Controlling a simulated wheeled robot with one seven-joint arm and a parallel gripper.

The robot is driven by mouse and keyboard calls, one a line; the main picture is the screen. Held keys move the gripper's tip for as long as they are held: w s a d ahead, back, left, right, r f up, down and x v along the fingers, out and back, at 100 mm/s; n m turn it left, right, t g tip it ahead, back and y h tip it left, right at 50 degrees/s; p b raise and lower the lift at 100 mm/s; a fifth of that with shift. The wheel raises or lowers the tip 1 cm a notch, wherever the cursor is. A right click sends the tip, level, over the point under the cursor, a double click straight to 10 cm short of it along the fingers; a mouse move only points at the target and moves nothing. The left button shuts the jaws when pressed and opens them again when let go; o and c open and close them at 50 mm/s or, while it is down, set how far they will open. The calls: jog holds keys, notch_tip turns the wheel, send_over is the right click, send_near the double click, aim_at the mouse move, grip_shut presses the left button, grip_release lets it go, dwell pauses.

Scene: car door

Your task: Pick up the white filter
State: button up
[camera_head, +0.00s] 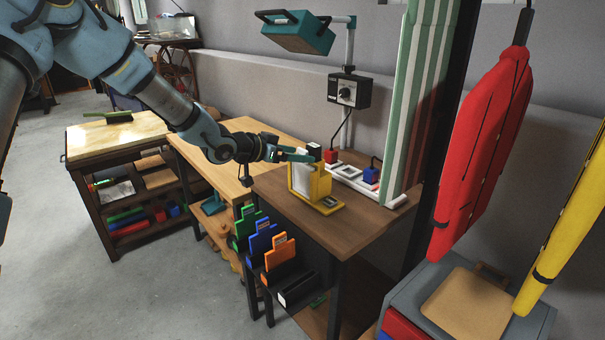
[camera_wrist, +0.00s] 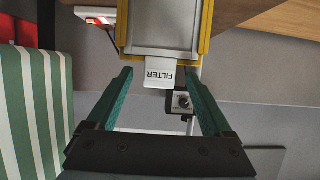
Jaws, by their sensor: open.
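The white filter (camera_wrist: 160,35) stands in a yellow holder (camera_wrist: 206,25) in the wrist view. Its pale tab (camera_wrist: 159,76), marked FILTER, sticks out toward my gripper (camera_wrist: 157,74). My teal fingers are open, one on each side of the tab, with a gap on both sides. In the head view the yellow holder (camera_head: 322,186) stands on the brown table, and the filter (camera_head: 301,178) shows as a pale panel in it. My gripper (camera_head: 298,155) is at the top of the holder. I cannot tell how far the tab reaches between the fingers.
A white rack with red and blue blocks (camera_head: 370,175) lies behind the holder. A green-and-white striped panel (camera_head: 417,90) stands to the right. Green, blue and orange boards (camera_head: 262,240) stand below the table edge.

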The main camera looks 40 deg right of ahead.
jog(key=shift+c, duration=0.2)
grip_shut()
dwell(0.6)
